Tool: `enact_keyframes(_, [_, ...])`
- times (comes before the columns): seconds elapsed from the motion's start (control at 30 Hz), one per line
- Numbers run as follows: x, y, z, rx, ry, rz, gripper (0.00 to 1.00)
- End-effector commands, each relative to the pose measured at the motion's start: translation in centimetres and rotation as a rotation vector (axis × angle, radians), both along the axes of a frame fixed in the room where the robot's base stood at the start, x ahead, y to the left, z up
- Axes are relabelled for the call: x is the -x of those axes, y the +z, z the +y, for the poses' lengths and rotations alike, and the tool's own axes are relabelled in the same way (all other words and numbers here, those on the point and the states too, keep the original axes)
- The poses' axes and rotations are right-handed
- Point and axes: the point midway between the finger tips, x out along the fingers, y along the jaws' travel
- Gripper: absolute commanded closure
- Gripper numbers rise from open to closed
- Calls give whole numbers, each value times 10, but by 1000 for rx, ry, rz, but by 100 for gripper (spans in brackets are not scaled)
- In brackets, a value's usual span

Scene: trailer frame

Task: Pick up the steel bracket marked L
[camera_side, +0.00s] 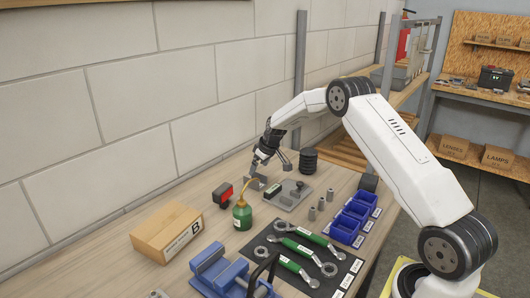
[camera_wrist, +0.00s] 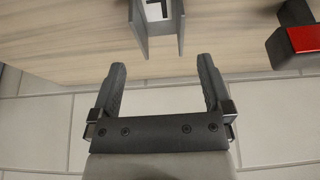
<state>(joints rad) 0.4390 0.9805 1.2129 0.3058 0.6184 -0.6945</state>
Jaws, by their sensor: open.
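The steel bracket (camera_wrist: 156,47) is a grey channel-like piece with a white label at the top middle of the wrist view. The label carries a dark L-like mark, cut off by the frame edge. In the side view the bracket (camera_side: 254,184) is small and partly hidden behind the oil can's spout. My gripper (camera_wrist: 160,68) is open and empty, its two black fingers spread wide. The bracket's near end lies just past the fingertips and between their lines, apart from both. In the side view my gripper (camera_side: 265,162) is just above the bracket, near the wall.
A red and black object (camera_wrist: 300,40) sits to the right in the wrist view. In the side view, a green oil can (camera_side: 242,215), a grey plate (camera_side: 288,196), a black disc stack (camera_side: 308,161) and a cardboard box (camera_side: 166,231) surround the spot. The wall runs close behind.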

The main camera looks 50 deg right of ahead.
Motion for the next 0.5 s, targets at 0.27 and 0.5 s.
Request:
enact_keyframes(0.27, [-2, -4, 0, 0, 0, -1, 0])
enact_keyframes(0.5, [-6, -16, 1, -1, 0, 1, 0])
